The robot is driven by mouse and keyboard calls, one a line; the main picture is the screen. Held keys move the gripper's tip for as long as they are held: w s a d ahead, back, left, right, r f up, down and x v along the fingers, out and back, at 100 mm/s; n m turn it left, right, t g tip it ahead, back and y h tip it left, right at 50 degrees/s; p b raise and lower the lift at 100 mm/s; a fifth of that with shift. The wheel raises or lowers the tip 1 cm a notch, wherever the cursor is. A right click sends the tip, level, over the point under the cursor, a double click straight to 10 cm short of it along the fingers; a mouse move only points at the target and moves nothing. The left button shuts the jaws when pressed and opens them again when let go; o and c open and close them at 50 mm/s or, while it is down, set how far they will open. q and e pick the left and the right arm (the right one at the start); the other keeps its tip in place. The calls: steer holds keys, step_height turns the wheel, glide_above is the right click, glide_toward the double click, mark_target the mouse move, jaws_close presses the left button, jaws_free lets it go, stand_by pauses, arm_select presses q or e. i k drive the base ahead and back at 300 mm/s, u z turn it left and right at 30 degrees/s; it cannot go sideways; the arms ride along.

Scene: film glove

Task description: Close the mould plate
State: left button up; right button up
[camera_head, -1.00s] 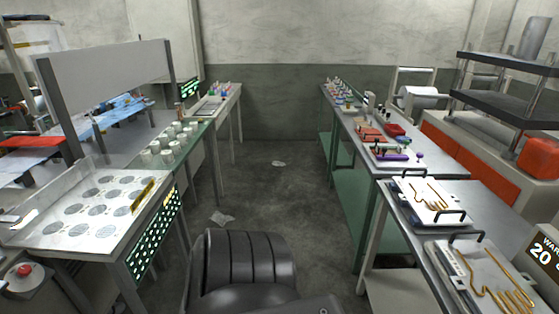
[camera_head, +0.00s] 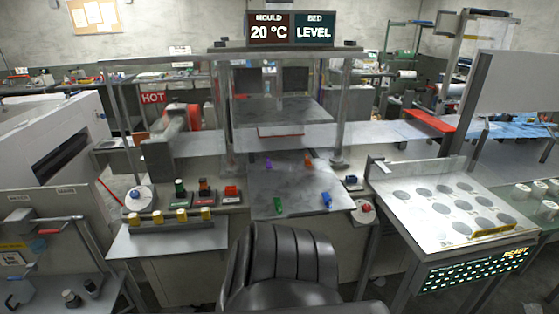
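A press stands straight ahead, with two posts and a sign (camera_head: 290,28) on top reading "MOULD 20 °C" and "BED LEVEL". A grey plate (camera_head: 284,110) is held up between the posts, with a red-edged part just below it. A lower grey plate (camera_head: 298,200) sticks out toward me, apart from the upper one. On it are a purple piece (camera_head: 268,163), an orange piece (camera_head: 308,161), a green piece (camera_head: 278,204) and a blue piece (camera_head: 326,200). I cannot tell for certain which plate is the mould plate. Neither gripper is in view.
Left of the lower plate, the bench holds coloured blocks (camera_head: 204,188) and a shelf (camera_head: 170,238) with several yellow-topped pieces. A round button unit (camera_head: 364,210) sits at the plate's right. A tray of grey discs (camera_head: 440,207) stands to the right.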

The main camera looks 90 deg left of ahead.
mark_target(299, 187)
steer(key=u, duration=2.55)
steer(key=k, duration=0.6)
steer(key=u, duration=0.4)
steer(key=i, duration=1.2)
steer(key=u, duration=0.1)
